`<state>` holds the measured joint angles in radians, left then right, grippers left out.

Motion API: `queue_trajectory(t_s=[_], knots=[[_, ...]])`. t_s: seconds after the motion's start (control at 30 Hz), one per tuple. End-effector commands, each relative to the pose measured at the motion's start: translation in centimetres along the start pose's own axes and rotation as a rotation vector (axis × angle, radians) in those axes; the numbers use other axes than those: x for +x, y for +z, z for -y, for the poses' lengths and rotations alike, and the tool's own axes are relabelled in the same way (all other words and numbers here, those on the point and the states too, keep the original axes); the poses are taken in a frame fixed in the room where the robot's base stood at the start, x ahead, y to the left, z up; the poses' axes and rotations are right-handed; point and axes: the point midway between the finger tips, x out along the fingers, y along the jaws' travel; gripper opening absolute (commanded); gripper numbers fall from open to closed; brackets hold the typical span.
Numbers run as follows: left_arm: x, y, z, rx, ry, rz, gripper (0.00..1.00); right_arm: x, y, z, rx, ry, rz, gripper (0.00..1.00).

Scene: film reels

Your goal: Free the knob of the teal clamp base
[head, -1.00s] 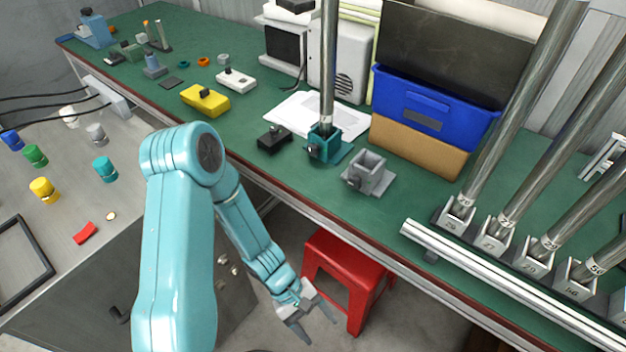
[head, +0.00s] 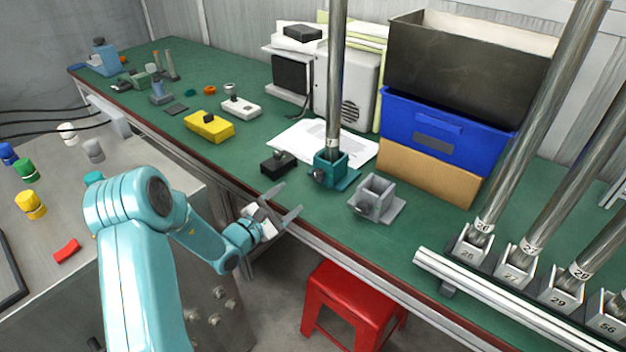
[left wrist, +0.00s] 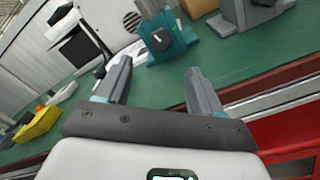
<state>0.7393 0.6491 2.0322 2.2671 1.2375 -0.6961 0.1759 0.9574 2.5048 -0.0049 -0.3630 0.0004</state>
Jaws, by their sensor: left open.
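The teal clamp base (head: 331,170) stands on the green bench near its front edge, with a metal pole (head: 335,80) upright in it. Its dark knob (head: 318,175) is on the side facing the front left; the knob also shows in the left wrist view (left wrist: 160,40) on the teal base (left wrist: 178,44). My left gripper (head: 288,203) is open and empty at the bench's front edge, below and left of the teal base and apart from it. In the left wrist view the teal base lies beyond and between the open fingers (left wrist: 160,82). My right gripper is not in view.
A grey clamp base (head: 376,198) stands right of the teal one, and a small black box (head: 279,163) left of it. White paper (head: 300,140) lies behind. Poles stand in numbered holders at the right. A red stool (head: 350,300) is below the bench edge.

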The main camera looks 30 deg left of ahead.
Motion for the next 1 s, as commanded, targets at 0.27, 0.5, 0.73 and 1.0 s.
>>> queue_trajectory(t_s=[0.27,0.5,0.73,1.0], knots=[[6.8,0.1,0.1,-0.001,-0.002,0.003,0.66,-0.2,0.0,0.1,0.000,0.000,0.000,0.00],[10.4,0.0,0.2,-0.001,-0.003,0.001,0.66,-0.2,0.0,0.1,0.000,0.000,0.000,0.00],[11.3,0.0,0.1,-0.003,-0.003,0.000,0.66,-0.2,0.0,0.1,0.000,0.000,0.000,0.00],[11.2,0.0,0.1,-0.003,-0.003,0.000,0.34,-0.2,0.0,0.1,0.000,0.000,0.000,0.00]])
